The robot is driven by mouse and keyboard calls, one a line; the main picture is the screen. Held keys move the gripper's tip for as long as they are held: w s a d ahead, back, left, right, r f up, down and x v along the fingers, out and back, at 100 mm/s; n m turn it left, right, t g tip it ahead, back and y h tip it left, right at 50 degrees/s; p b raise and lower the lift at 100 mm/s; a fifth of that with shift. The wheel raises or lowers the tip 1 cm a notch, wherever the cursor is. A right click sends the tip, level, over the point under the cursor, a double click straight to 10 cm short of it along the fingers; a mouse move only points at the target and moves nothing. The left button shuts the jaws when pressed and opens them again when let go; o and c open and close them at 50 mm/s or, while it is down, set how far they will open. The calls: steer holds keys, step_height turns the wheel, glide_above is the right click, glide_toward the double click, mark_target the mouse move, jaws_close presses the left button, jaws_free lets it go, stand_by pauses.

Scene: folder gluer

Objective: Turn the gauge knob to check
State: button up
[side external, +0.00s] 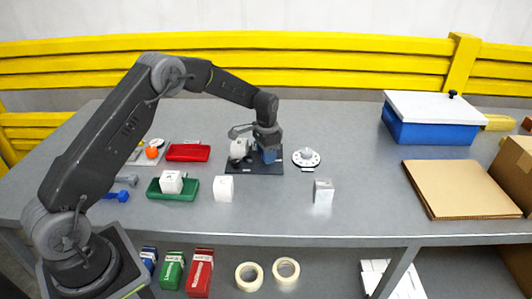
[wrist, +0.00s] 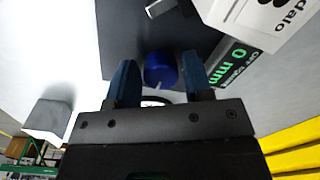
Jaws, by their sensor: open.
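The gauge is a dark plate (side external: 262,170) on the middle of the table. In the wrist view its small display (wrist: 236,62) shows green text including "0 mm". A round blue knob (wrist: 161,66) stands on the gauge's dark surface (wrist: 117,35). My gripper (side external: 268,156) points down over the gauge. In the wrist view my gripper (wrist: 160,78) is open, with one blue finger on each side of the knob. I cannot tell whether the fingers touch it. A white printed carton (side external: 238,149) sits on the plate, left of my gripper. The gripper hides the knob in the side view.
A white dial (side external: 306,158) stands right of the gauge. White cartons (side external: 223,189) and (side external: 323,191) stand in front. Red (side external: 188,153) and green (side external: 152,192) trays lie left. A blue bin (side external: 430,126) and cardboard stack (side external: 460,190) are right. The table between dial and stack is mostly clear.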

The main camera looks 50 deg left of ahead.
steer(key=shift+r, duration=0.1)
step_height(320, 180, up, 14)
steer(key=shift+d, duration=0.2)
steer(key=shift+f, duration=0.2)
steer(key=s+d+r+n+t, duration=0.1)
steer(key=s+d+r, duration=0.3)
steer(key=s+r, duration=0.3)
steer(key=s+d+r+n+t, duration=0.1)
steer(key=s+d+r+t, duration=0.15)
steer(key=s+r, duration=0.5)
steer(key=s+d+f+n+t, duration=0.1)
steer(key=s+d+f, duration=0.1)
steer(key=s, duration=0.8)
steer(key=s+d+f+t, duration=0.1)
steer(key=s+d+f, duration=0.1)
steer(key=s, duration=0.8)
steer(key=shift+d+f+n, duration=0.3)
steer(key=shift+f+n, duration=0.1)
steer(key=shift+f, duration=0.2)
